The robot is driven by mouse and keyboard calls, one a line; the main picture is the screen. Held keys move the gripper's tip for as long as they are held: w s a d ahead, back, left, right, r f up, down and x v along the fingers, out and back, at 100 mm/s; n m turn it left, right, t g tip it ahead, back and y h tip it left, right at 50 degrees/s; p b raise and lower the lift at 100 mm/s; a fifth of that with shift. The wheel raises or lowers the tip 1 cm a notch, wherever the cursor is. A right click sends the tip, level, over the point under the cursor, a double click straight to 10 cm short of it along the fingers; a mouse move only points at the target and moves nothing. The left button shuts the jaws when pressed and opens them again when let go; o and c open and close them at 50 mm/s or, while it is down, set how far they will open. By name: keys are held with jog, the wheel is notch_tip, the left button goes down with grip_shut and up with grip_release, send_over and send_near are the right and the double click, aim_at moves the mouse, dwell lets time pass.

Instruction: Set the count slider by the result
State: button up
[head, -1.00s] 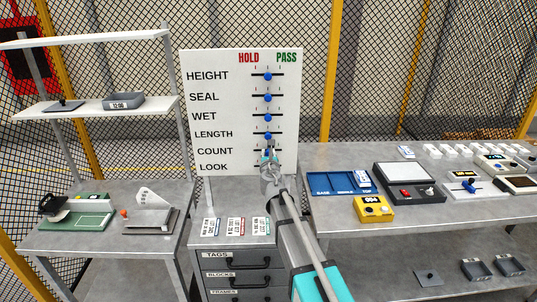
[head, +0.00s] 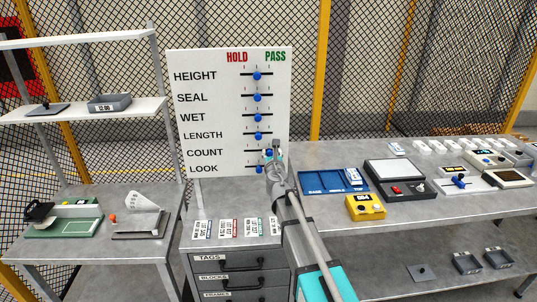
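The white board (head: 205,60) has rows of blue slider knobs under HOLD and PASS. The COUNT slider knob (head: 268,153) is partly covered by my gripper (head: 272,151). The knob appears right of the middle of its track, toward the PASS side. My fingertips are at the knob, but I cannot tell whether they grip it or only touch it. The HEIGHT (head: 257,76), SEAL (head: 257,98), WET (head: 257,118), LENGTH (head: 257,136) and LOOK (head: 259,170) knobs sit near mid-track.
A yellow counter box (head: 365,207) with a small display stands on the right bench, near a blue tray (head: 320,182) and a grey device (head: 394,173). Printed tags (head: 228,229) lie on the drawer cabinet below the board. A shelf (head: 75,108) stands at left.

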jog(key=shift+s+a, duration=0.15)
jog(key=shift+s, duration=0.1)
jog(key=s+d, duration=0.1)
jog(key=s, duration=1)
jog(key=shift+s, duration=0.35)
jog(key=shift+d, duration=0.2)
jog(key=s+d+f+m+g+h, duration=0.3)
jog(key=d+f+m+g+h, duration=0.1)
jog(key=d+m, duration=0.6)
jog(key=s+d+f+m+g+h, duration=0.4)
jog(key=d+m, duration=0.3)
jog(key=m, duration=0.4)
jog(key=s+f+m+g+y, duration=0.3)
jog(key=s+f+m+g, duration=0.2)
jog(key=s+m, duration=0.3)
jog(key=s+f+m+g+y, duration=0.3)
jog(key=s+f+m+g, duration=0.2)
jog(key=s+m, duration=0.3)
jog(key=shift+f, duration=0.3)
